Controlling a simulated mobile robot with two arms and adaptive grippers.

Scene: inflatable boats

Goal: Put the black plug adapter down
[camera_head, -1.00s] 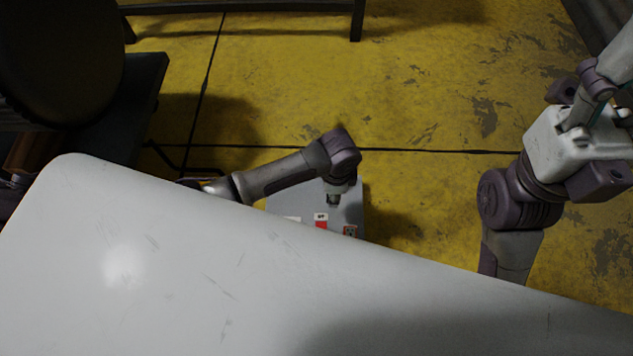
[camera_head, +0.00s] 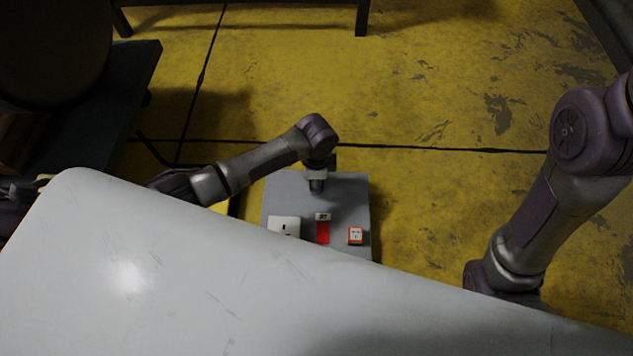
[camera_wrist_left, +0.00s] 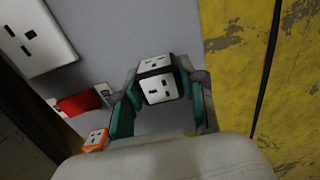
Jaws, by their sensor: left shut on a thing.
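The black plug adapter (camera_wrist_left: 161,82), with white socket faces, is between the teal fingers of my left gripper (camera_wrist_left: 160,73) in the left wrist view. The fingers are shut on it from both sides. In the head view my left gripper (camera_head: 316,185) points down over the far part of a grey stand top (camera_head: 345,195); the adapter cannot be made out there. I cannot tell whether it touches the grey top. My right gripper is not in view; only parts of the right arm show.
Near the front of the grey top lie a white socket plate (camera_head: 284,225), a red item (camera_head: 322,230) and an orange-edged socket adapter (camera_head: 355,235). Bare grey surface lies between them and my left gripper. Yellow floor (camera_head: 430,200) surrounds the stand. A dark bench (camera_head: 240,6) stands behind.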

